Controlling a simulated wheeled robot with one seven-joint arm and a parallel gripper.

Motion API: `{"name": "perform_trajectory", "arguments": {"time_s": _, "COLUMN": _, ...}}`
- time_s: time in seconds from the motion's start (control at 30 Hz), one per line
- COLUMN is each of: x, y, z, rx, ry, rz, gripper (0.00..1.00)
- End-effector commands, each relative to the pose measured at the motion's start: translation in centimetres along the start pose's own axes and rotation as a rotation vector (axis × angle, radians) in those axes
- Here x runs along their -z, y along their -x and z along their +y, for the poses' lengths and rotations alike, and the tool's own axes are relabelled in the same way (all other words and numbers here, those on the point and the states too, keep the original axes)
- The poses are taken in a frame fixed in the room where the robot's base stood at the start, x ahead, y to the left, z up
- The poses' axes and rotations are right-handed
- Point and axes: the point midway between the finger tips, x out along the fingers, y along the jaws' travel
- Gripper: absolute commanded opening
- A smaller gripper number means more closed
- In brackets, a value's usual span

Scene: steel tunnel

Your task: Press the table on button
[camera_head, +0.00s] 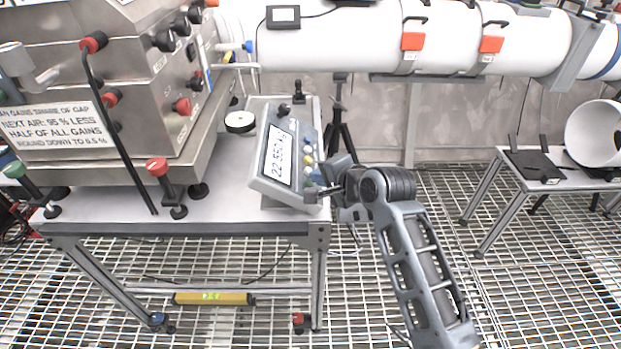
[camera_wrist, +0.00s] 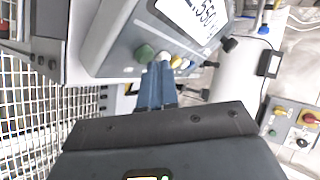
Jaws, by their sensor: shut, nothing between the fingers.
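The grey control box (camera_head: 272,183) stands tilted at the right end of the metal table (camera_head: 230,208). Its display is lit and reads about 22.550. A column of coloured buttons runs along its right side: blue, yellow and green. In the wrist view a green button (camera_wrist: 144,53) and a yellow button (camera_wrist: 163,57) sit just past my fingertips. My gripper (camera_head: 326,190) is shut and empty, with its fingers pointing at the lower buttons of the box. It also shows in the wrist view (camera_wrist: 160,68). Whether the fingertips touch a button I cannot tell.
A large steel machine (camera_head: 120,100) with red and black knobs fills the left of the table. A white pipe (camera_head: 340,45) crosses behind. A black tripod (camera_head: 340,125) stands behind the box. A second table (camera_head: 560,180) is at right. The grating floor between the tables is mostly clear.

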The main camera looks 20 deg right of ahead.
Motion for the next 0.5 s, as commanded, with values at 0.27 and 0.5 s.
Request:
{"name": "perform_trajectory", "arguments": {"time_s": 0.27, "x": 0.1, "y": 0.1, "z": 0.0, "rx": 0.0, "ry": 0.0, "rz": 0.001, "gripper": 0.0}}
{"name": "perform_trajectory", "arguments": {"time_s": 0.5, "x": 0.8, "y": 1.2, "z": -1.0, "rx": 0.001, "ry": 0.001, "rz": 0.003, "gripper": 0.0}}
